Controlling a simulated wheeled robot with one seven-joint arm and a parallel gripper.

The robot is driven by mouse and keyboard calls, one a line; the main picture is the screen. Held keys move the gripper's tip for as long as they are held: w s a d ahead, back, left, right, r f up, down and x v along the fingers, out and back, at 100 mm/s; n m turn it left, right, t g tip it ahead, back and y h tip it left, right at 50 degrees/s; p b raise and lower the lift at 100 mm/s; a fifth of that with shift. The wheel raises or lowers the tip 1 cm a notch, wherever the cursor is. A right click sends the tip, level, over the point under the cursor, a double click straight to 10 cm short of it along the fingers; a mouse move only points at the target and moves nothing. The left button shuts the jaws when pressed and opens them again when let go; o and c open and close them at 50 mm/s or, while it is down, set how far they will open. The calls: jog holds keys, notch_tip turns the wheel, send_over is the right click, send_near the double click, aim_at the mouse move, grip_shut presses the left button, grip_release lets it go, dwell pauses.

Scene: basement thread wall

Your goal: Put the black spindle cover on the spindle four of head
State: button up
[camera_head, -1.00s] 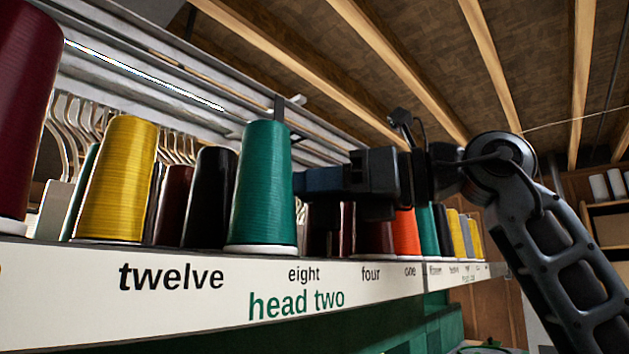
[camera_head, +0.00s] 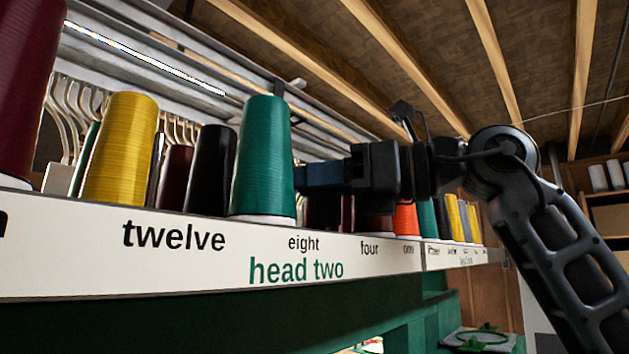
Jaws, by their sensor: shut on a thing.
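My gripper (camera_head: 318,178) reaches in from the right, level, above the thread shelf. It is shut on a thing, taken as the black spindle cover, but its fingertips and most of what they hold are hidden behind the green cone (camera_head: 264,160). A black cone (camera_head: 211,172) stands upright left of the green cone; I cannot tell whether the fingers touch it.
The white shelf (camera_head: 180,265) holds a yellow cone (camera_head: 120,150), a large maroon cone (camera_head: 25,90) and an orange cone (camera_head: 405,219). Several more cones (camera_head: 455,215) stand farther right. Metal rails (camera_head: 150,60) run above and behind. The cones leave little room.

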jog(key=shift+f, duration=0.2)
jog(key=shift+f, duration=0.25)
jog(key=o, duration=1.1)
jog(key=shift+r, duration=0.1)
jog(key=shift+b+v, duration=0.75)
jog(key=shift+v, duration=3.15)
